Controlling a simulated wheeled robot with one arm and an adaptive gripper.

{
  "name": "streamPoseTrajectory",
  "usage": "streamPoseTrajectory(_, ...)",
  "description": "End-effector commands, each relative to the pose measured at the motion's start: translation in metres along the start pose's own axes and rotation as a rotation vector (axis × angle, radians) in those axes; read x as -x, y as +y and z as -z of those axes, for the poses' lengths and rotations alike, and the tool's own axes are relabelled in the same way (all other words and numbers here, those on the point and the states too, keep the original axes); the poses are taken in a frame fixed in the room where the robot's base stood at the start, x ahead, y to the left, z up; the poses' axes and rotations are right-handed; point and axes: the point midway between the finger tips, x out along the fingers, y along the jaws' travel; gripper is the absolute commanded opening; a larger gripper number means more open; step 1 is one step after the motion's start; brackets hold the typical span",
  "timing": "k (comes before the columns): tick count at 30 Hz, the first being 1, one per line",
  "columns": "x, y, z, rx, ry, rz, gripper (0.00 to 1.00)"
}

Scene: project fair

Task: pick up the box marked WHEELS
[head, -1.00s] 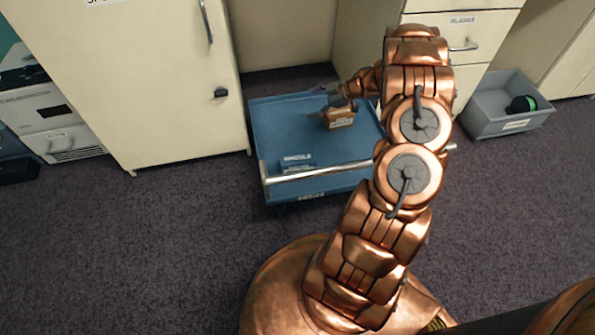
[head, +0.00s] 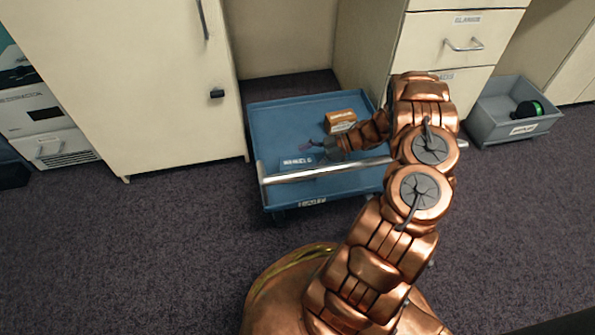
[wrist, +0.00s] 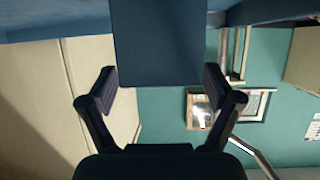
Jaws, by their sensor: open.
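A small blue box (head: 297,161) with a white label sits on the blue cart (head: 270,122), near its front rail. An orange-brown box (head: 341,120) with a pale label stands further back. Both labels are too blurred for me to read surely, so I cannot tell which says WHEELS. My gripper (head: 312,146) is open, low over the cart, just behind the blue box and in front of the orange one. In the wrist view a plain blue block face (wrist: 158,45) shows between and beyond the spread fingers, with a gap on each side.
The cart's pale rail (head: 325,171) runs along its front. A tall cream cabinet (head: 150,90) stands left of the cart and a drawer unit (head: 440,45) behind right. A grey bin (head: 515,115) holds a black and green spool (head: 530,109). The front left floor is clear.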

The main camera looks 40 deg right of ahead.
Motion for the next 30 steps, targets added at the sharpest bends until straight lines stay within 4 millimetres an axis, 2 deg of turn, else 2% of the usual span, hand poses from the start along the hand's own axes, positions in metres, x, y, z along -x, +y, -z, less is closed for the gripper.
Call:
streamPoseTrajectory(3, -0.018, -0.002, -0.003, -0.001, 0.000, 0.002, 0.90)
streamPoseTrajectory(6, -0.025, -0.001, -0.002, 0.000, 0.001, 0.001, 0.90)
streamPoseTrajectory(15, -0.028, -0.001, 0.000, 0.001, 0.002, -0.001, 0.90)
streamPoseTrajectory(30, -0.028, -0.001, -0.001, 0.000, 0.002, -0.001, 0.38)
